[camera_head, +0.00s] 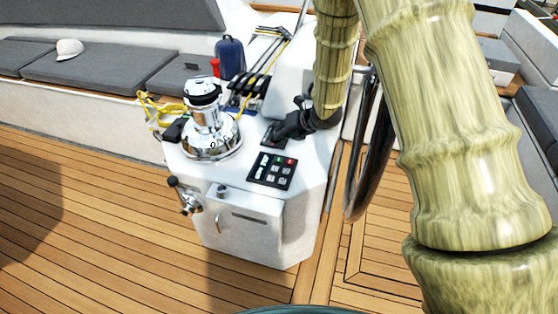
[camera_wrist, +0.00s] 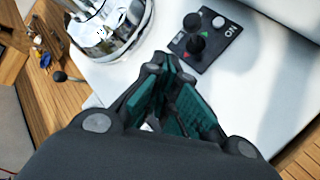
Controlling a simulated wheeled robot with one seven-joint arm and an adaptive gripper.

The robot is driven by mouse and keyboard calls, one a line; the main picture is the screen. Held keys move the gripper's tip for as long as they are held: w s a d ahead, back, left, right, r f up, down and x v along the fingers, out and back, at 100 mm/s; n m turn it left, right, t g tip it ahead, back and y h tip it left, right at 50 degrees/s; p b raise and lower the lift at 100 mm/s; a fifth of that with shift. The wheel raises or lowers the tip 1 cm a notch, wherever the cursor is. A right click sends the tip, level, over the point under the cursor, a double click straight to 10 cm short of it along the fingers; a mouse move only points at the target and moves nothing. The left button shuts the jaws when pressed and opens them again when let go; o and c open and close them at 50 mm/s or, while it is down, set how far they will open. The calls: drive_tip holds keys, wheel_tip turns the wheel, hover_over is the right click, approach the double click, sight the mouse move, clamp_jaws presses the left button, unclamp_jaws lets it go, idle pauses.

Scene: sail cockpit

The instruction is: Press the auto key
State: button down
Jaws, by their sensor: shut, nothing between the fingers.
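The black key panel (camera_head: 272,170) lies on the white console top in the head view. It has several grey keys, white markings on its left part and a red key at its upper right. The lettering is too small to tell which key is auto. My gripper (camera_head: 273,137) is just behind this panel, its tips over or near a smaller black switch panel. In the wrist view my gripper (camera_wrist: 163,62) shows shut and empty, its green-padded fingertips together. The key panel does not show there; the gripper hides much of the console.
The smaller switch panel (camera_wrist: 205,40) has two black knobs, a white button and "ON" lettering. A chrome winch (camera_head: 209,134) stands left of the key panel. A black-knobbed lever (camera_head: 180,192) sticks out at the console's left. A dark wheel rim (camera_head: 371,155) stands at the right.

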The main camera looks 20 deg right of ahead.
sight(281, 158)
wheel_tip(281, 158, down, 8)
drive_tip(key=b, duration=0.4)
drive_tip(key=shift+r+b, duration=0.15)
drive_tip(key=shift+b, duration=0.15)
idle(1.2)
drive_tip(key=shift+f+b, duration=0.4)
drive_tip(key=shift+f+b, duration=0.4)
drive_tip(key=shift+f, duration=0.1)
idle(0.7)
drive_tip(key=shift+r, duration=0.2)
drive_tip(key=shift+r+p, duration=0.45)
drive_tip(key=shift+r, duration=0.3)
drive_tip(key=shift+r+p, duration=1.45)
drive_tip(key=shift+r, duration=1.05)
